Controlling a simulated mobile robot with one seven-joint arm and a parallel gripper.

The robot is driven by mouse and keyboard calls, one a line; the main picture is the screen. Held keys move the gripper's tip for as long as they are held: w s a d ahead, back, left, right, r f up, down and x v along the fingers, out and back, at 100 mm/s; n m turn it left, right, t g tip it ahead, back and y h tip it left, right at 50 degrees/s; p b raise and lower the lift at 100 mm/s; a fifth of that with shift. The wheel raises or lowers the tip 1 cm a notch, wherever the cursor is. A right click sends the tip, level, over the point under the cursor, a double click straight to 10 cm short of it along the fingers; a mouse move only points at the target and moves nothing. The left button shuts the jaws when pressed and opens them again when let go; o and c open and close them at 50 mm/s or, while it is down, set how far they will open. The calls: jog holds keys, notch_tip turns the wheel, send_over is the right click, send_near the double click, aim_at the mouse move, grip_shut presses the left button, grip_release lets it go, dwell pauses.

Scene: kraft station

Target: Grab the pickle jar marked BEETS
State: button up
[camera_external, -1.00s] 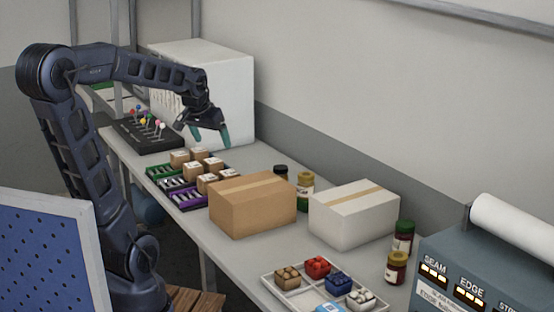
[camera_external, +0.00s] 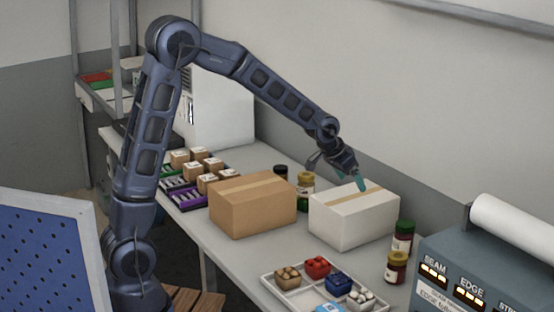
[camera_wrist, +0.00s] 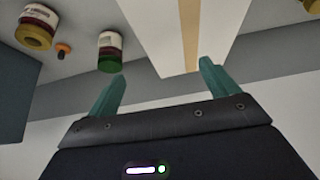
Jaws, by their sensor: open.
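My gripper (camera_external: 338,174) is open and empty above the back of the white box, with its teal fingers apart; its fingers also show in the wrist view (camera_wrist: 163,72). The wrist view shows a green-lidded jar (camera_wrist: 110,50) and a gold-lidded jar (camera_wrist: 36,28) left of the fingers. I cannot read BEETS on any label.
The white box (camera_external: 352,220) stands below my gripper. A brown box (camera_external: 250,210) is left of it. A compartment tray (camera_external: 283,292) holds small items in front. A grey machine (camera_external: 450,250) with a white roll stands at right. The wall is close behind.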

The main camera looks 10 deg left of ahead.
jog(key=m, duration=0.2)
send_near(404, 235)
jog(key=w, duration=0.1)
jog(key=w+f, duration=0.1)
jog(key=w+a, duration=0.1)
jog(key=shift+w+f+g+h, duration=0.25)
jog(key=shift+w+g+h, duration=0.05)
jog(key=shift+h, duration=0.1)
jog(key=shift+x, duration=5.25)
jog(key=shift+s+d+r, duration=0.1)
jog(key=shift+d, duration=0.05)
jog(key=c, duration=1.4)
